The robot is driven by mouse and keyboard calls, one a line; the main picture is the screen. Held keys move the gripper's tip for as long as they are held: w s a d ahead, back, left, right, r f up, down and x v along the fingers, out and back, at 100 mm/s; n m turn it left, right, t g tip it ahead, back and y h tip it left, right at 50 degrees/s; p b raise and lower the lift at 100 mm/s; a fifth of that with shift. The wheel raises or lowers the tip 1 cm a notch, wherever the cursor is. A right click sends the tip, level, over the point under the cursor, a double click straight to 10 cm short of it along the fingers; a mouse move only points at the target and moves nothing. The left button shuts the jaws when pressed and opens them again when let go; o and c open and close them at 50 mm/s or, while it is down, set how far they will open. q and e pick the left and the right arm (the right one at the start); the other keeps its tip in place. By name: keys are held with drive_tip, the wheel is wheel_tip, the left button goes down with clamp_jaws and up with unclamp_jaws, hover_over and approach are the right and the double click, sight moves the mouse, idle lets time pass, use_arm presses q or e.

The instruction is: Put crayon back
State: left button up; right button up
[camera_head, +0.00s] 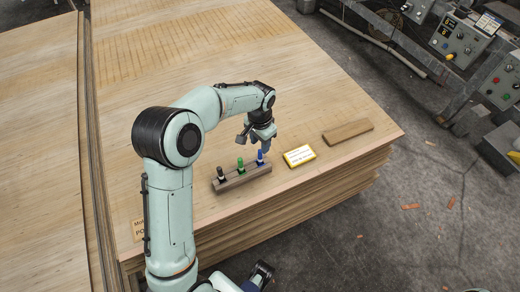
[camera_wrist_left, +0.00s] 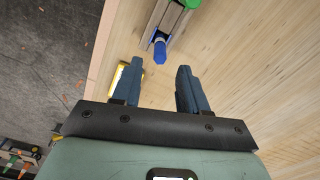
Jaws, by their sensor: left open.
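A dark wooden holder (camera_head: 243,178) lies near the front edge of the veneer stack, with a black crayon (camera_head: 221,174), a green crayon (camera_head: 240,164) and a blue crayon (camera_head: 260,157) standing in it. My left gripper (camera_head: 256,144) is open and empty just above the blue crayon end. In the left wrist view the blue crayon (camera_wrist_left: 160,50) shows just beyond and between the open fingertips (camera_wrist_left: 160,67), and the green crayon's end is cut off at the top edge. A dark part low in the head view may be my right gripper (camera_head: 262,273); its jaws are unclear.
A yellow-edged card (camera_head: 299,156) lies right of the holder, and a plain wooden block (camera_head: 347,131) lies further right. The veneer top (camera_head: 200,60) behind is clear. Beyond the stack's edge is grey floor, with control boxes (camera_head: 460,42) at the upper right.

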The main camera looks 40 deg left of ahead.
use_arm(q)
drive_tip(key=shift+r, duration=2.35)
